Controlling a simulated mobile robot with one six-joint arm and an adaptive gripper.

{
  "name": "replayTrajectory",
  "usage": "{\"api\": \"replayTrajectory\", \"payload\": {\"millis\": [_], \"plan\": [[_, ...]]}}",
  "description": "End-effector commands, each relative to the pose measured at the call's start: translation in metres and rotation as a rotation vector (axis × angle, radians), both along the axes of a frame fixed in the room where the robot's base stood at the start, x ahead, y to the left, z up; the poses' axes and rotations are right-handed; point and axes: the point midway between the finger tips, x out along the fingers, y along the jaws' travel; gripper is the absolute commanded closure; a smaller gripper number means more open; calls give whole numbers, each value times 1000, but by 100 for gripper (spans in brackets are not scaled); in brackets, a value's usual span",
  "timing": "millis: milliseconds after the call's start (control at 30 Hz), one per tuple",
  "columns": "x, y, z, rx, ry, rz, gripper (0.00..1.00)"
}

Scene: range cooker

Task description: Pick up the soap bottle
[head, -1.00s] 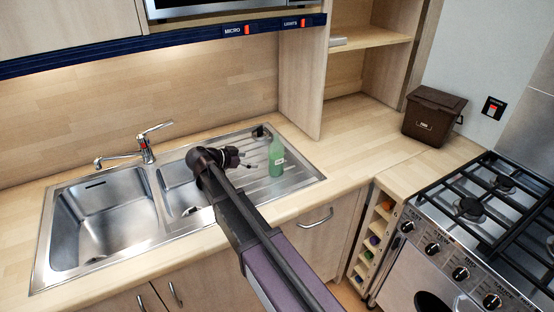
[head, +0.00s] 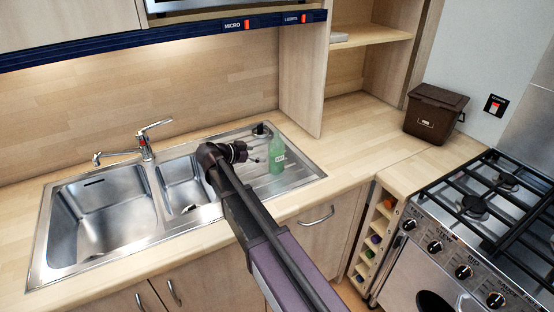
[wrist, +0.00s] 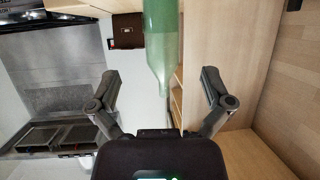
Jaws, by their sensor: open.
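My gripper (head: 256,158) is just left of the bottle in the head view. In the wrist view my gripper (wrist: 161,88) has its two fingers wide apart, and the bottle (wrist: 161,40) appears between and beyond them. I see no contact between fingers and bottle. The wrist view cuts off part of the bottle at the top edge.
The steel sink (head: 100,215) has two basins and a tap (head: 147,145) behind them. A dark brown bin (head: 434,112) stands on the counter at the back right. The gas hob (head: 480,205) is at the right. The counter right of the drainer is clear.

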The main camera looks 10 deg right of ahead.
Motion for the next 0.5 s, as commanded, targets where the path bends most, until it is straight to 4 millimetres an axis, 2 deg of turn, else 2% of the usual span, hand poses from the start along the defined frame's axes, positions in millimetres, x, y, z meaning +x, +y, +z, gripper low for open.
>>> {"api": "replayTrajectory", "payload": {"millis": [33,200,500], "plan": [[3,-7,-6,0,0,-1,0],[12,-25,-13,0,0,-1,0],[15,-33,-15,0,0,0,0]]}}
